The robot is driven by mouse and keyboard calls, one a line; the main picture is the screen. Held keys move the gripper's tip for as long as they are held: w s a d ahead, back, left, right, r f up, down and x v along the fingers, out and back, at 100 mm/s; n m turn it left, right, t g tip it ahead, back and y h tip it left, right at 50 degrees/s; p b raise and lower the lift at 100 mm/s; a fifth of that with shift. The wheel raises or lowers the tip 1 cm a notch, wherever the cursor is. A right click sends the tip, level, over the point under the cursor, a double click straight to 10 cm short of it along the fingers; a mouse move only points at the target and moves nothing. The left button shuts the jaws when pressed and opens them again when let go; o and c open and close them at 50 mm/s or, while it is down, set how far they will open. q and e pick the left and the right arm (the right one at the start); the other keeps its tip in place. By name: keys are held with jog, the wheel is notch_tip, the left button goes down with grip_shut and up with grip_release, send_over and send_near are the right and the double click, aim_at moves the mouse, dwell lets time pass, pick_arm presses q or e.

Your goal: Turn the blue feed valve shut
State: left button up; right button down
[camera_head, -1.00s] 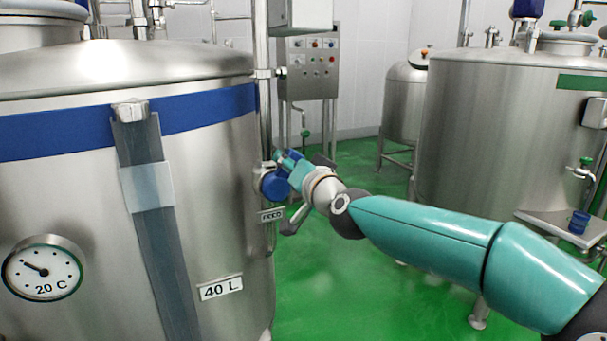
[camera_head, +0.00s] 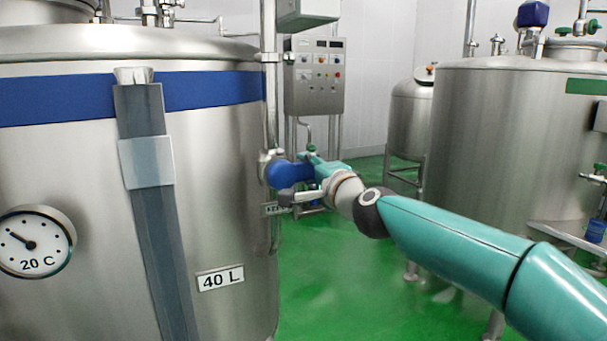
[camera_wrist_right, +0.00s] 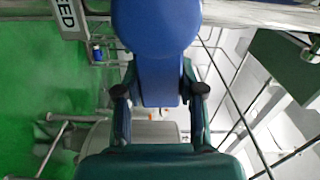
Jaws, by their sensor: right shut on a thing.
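The blue feed valve (camera_head: 287,174) is on a vertical pipe at the right side of the large steel tank. Its blue handle points right, out from the pipe. My right gripper (camera_head: 316,168) is at the handle's outer end, shut on it. In the right wrist view the blue handle (camera_wrist_right: 157,50) comes down from the top, and its narrower end lies between the two fingertips of my right gripper (camera_wrist_right: 160,91). The FEED label (camera_head: 275,209) below the valve is partly covered in the head view. My left gripper is not in view.
The tank (camera_head: 220,230) with a blue band and a 20 C gauge (camera_head: 32,242) fills the left. A control panel (camera_head: 316,75) stands behind the valve. Another steel tank (camera_head: 500,150) stands at the right. Green floor (camera_head: 340,270) is open between the tanks.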

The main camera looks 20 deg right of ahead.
jog(key=shift+d+f+m, duration=0.1)
jog(key=shift+f+m, duration=0.35)
jog(key=shift+m, duration=0.15)
jog(key=shift+f+b, duration=0.1)
jog(key=shift+b, duration=0.2)
jog(key=c, duration=0.7)
grip_release()
jog(key=shift+s, duration=0.2)
jog(key=s, duration=1.1)
jog(key=shift+s, duration=0.25)
